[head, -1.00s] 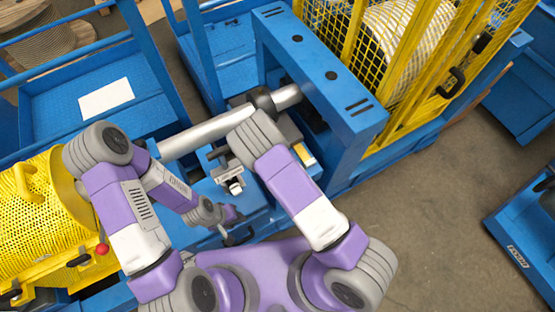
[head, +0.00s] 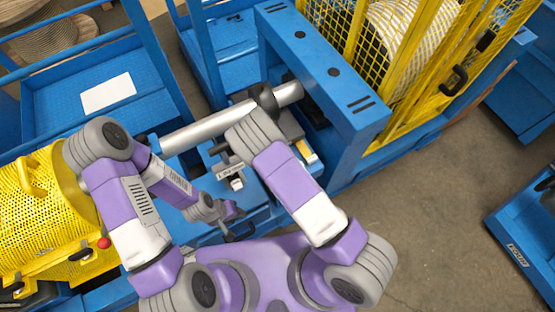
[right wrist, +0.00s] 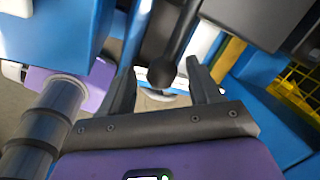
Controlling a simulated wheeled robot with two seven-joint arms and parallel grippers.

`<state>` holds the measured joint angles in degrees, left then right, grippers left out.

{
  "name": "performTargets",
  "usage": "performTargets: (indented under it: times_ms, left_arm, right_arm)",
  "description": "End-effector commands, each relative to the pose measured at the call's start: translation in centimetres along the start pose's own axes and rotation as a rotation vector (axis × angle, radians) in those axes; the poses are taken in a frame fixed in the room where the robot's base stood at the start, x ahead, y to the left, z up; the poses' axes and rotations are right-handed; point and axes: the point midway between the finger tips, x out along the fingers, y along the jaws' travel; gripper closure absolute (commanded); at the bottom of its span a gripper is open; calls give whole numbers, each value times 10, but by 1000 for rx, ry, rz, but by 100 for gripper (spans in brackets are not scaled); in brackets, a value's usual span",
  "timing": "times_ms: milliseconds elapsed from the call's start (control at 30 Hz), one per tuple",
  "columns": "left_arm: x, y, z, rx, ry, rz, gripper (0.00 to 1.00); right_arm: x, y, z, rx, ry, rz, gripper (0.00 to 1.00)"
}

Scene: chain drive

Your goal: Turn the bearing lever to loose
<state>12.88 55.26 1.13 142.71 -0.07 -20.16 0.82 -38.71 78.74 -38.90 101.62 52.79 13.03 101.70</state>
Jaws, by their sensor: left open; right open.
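In the right wrist view, a dark lever with a round black knob (right wrist: 162,73) comes down from the top and ends between the fingers of my right gripper (right wrist: 161,80). The fingers are open, with a visible gap on each side of the knob. I cannot tell from these frames which setting the lever is at. In the head view my right gripper is hidden behind its own arm. My left gripper (head: 242,222) is open and empty, low in front of the blue machine frame, away from the lever.
A grey shaft (head: 195,132) runs through a black collar (head: 263,98) to the blue upright frame (head: 335,75). A yellow mesh guard (head: 30,215) stands at left, and a yellow cage (head: 345,30) around a drum at right. Grey floor (head: 430,190) is open at right.

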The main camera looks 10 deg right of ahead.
Motion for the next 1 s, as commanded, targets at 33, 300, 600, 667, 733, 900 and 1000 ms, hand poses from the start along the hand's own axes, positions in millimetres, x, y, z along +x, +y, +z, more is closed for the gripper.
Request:
performTargets:
  times_ms: [33, 300, 600, 667, 733, 900, 1000]
  left_arm:
    - [0, 0, 0, 0, 0, 0, 57]
    - [-5, 2, 0, 0, 0, 0, 57]
    - [-10, 4, 0, 0, 0, 0, 57]
    - [-10, 4, 0, 0, 0, 0, 57]
    - [-10, 4, 0, 0, 0, 0, 57]
    - [-10, 4, 0, 0, 0, 0, 57]
    - [-9, 4, 0, 0, 0, 0, 57]
  right_arm:
    - [-2, 0, 0, 0, 0, -1, 38]
    - [-40, 0, 1, -2, -2, -2, 38]
    - [-74, 0, 1, -1, -1, -1, 38]
    - [-76, 0, 0, -1, -1, 0, 38]
    - [-76, 0, 0, 0, 0, 1, 38]
    - [-76, 0, 0, 0, 0, 1, 38]
    - [-76, 0, 0, 0, 0, 0, 38]
